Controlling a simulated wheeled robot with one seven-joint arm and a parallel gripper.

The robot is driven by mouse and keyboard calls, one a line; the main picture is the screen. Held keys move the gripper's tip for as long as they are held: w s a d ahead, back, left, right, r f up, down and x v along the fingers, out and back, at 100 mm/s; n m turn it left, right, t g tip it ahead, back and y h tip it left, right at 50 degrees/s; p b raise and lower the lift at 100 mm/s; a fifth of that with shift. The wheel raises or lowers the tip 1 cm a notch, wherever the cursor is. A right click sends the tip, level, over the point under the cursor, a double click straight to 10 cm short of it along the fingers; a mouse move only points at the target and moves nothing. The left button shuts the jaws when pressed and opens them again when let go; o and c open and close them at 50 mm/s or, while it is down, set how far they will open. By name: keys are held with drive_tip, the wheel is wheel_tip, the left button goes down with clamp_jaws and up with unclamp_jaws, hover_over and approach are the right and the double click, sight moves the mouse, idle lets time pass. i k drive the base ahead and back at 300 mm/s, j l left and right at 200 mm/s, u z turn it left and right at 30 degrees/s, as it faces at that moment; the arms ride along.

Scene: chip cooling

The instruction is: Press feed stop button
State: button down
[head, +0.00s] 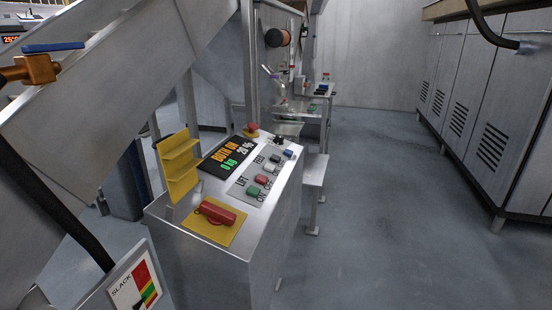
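A metal control console (225,258) stands in the middle of the head view, with a sloped top. Its label plate carries the small words FEED and LIFT. Near FEED are a dark button (275,157) and a whitish button (270,168); I cannot tell from their labels which is feed stop. Near LIFT are a red button (261,180) and a green button (253,190). A black display (228,156) beside them reads BOTH ON, 20 % and 0 kg. My gripper is not in view.
A red handle (217,212) on a yellow plate, a yellow bracket (178,166), a red mushroom button (251,127) and a blue button (289,154) are on the console. A brass valve (38,69) is upper left. Grey cabinets (490,110) line the right; the floor between is clear.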

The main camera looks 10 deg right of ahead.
sight(275, 159)
drive_tip(key=l+u, duration=0.1)
drive_tip(key=u, duration=0.25)
drive_tip(key=i+l+u, duration=0.1)
drive_tip(key=u, duration=0.25)
drive_tip(key=l+u, duration=0.1)
drive_tip(key=u, duration=0.25)
drive_tip(key=l+u, duration=0.4)
drive_tip(key=l, duration=0.6)
drive_tip(key=l+u, duration=0.4)
drive_tip(key=l, duration=0.55)
drive_tip(key=k+l, duration=0.1)
drive_tip(key=l, duration=0.3)
drive_tip(key=k+l, duration=0.1)
drive_tip(key=l, duration=0.3)
